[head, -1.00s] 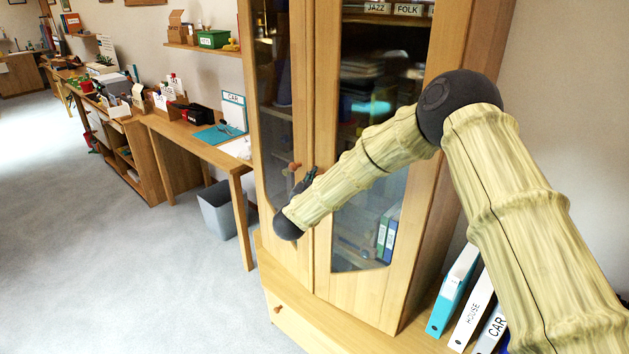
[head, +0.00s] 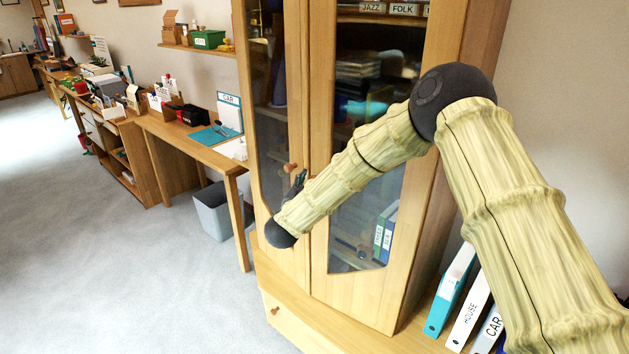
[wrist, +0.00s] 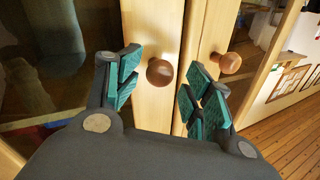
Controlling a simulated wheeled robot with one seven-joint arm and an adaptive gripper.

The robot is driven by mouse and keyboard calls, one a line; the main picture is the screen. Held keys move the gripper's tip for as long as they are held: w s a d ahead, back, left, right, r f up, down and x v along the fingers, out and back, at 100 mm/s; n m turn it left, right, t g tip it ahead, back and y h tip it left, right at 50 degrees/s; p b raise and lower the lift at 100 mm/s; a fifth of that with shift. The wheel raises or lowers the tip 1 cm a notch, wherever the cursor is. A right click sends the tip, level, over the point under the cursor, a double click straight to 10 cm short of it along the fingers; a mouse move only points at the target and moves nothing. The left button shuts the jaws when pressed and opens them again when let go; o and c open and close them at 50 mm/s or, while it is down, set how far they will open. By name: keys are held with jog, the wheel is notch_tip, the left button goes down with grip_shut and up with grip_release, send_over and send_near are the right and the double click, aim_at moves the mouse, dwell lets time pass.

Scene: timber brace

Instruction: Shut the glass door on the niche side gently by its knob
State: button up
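The tall wooden cabinet has two glass doors, a left one (head: 298,80) and a right one (head: 320,90). I cannot tell for sure which is the niche side or how far either stands ajar. In the wrist view, a round brown knob (wrist: 160,72) on the left stile shows between my fingertips, apparently just beyond them. A second knob (wrist: 230,63) on the right stile lies outside my right finger. My gripper (wrist: 160,88) is open and empty, its teal pads spread. In the head view, one knob (head: 290,167) shows just above my gripper (head: 297,184); my forearm probably hides the other.
Binders (head: 468,312) stand on the ledge right of the cabinet. A drawer with a small knob (head: 275,311) is below. A desk (head: 190,140) and a grey bin (head: 213,210) are at left. The carpet (head: 120,270) at front left is clear.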

jog(key=v, duration=0.9)
jog(key=shift+r, duration=0.15)
jog(key=shift+d, duration=0.1)
jog(key=s+d+f+n+g+y, duration=0.2)
jog(key=s+d+f, duration=0.3)
jog(key=f, duration=0.5)
jog(key=s+d+f+n+g+y, duration=0.2)
jog(key=s+d+f+g, duration=0.1)
jog(key=s+f, duration=0.55)
jog(key=s+d+f+n+g+y, duration=0.15)
jog(key=s+d+f, duration=0.3)
jog(key=f, duration=0.65)
jog(key=s+d+f+g, duration=0.3)
jog(key=s+d, duration=0.2)
jog(key=s, duration=0.6)
jog(key=s+d+f+g, duration=0.3)
jog(key=s+d+g, duration=0.1)
jog(key=s, duration=0.8)
jog(key=s+d+f+g, duration=0.3)
jog(key=s+d, duration=0.3)
jog(key=s, duration=0.6)
jog(key=shift+n+g, duration=0.35)
jog(key=shift+f, duration=0.1)
